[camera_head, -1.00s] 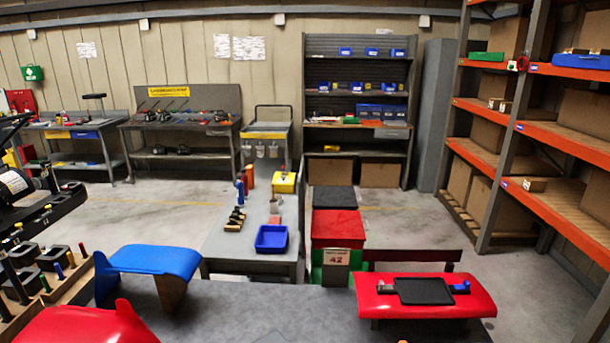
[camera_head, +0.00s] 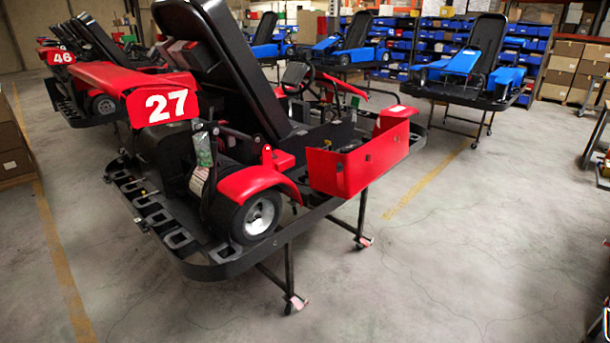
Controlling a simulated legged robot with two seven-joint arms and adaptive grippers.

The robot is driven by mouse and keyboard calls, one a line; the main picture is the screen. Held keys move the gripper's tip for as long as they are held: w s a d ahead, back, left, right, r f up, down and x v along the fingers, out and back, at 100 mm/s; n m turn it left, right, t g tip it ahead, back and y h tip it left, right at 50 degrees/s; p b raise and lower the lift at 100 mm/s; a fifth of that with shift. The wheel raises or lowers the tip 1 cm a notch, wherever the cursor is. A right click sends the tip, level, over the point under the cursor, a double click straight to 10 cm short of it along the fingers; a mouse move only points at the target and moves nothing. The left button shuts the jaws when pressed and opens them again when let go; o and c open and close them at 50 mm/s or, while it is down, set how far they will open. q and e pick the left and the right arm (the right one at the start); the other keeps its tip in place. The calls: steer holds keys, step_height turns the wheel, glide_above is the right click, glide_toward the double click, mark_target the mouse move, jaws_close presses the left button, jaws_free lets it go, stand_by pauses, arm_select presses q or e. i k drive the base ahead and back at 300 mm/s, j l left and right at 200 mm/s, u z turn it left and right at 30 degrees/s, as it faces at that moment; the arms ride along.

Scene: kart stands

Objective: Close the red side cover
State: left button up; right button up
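A red and black kart stands on a wheeled metal stand, with a red plate reading 27 (camera_head: 163,106) at its near end. Its red side cover (camera_head: 340,174) is on the right side of the kart, ahead of the near wheel (camera_head: 257,218). The cover stands out from the kart body, and a dark open space shows behind its top edge, so it looks open.
The stand's legs and casters (camera_head: 294,303) reach out below the kart. Bare concrete floor (camera_head: 440,260) lies open to the right and in front. Blue karts (camera_head: 467,66) stand behind, and other red karts (camera_head: 85,80) stand at the left.

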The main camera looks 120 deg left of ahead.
mark_target(357, 173)
steer(key=u, duration=3.75)
steer(key=i+l+u, duration=0.45)
steer(key=i+l, duration=0.4)
steer(key=i, duration=0.35)
steer(key=i+l+u, duration=0.5)
steer(key=i+l, duration=0.5)
steer(key=l, duration=0.3)
